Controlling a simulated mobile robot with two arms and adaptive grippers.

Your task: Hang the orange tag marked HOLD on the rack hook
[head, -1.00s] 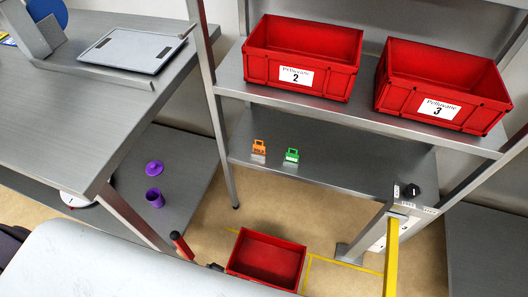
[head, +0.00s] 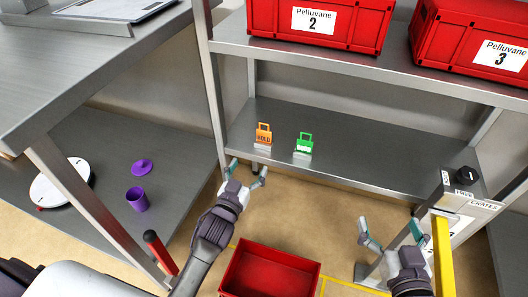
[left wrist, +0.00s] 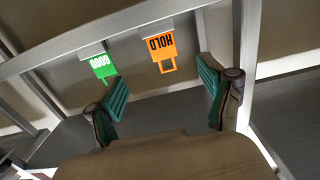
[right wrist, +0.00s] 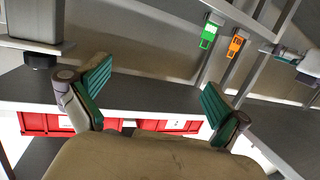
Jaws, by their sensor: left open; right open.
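The orange tag marked HOLD (head: 263,135) stands upright in a small pale holder near the front edge of the lower rack shelf (head: 360,158). It has a loop handle on top. In the left wrist view the orange tag (left wrist: 160,50) shows upside down between the fingers, ahead of them. My left gripper (head: 247,171) is open and empty, just in front of the shelf edge below the tag, apart from it. My right gripper (head: 390,227) is open and empty, further right beside the yellow post. The right wrist view also shows the orange tag (right wrist: 236,45). I cannot make out the rack hook.
A green tag marked GOOD (head: 304,143) stands right of the orange one. Red crates 2 (head: 318,25) and 3 (head: 478,45) sit on the upper shelf. A red crate (head: 270,270) is below. A yellow post (head: 443,255) and a knobbed box (head: 462,185) stand at right.

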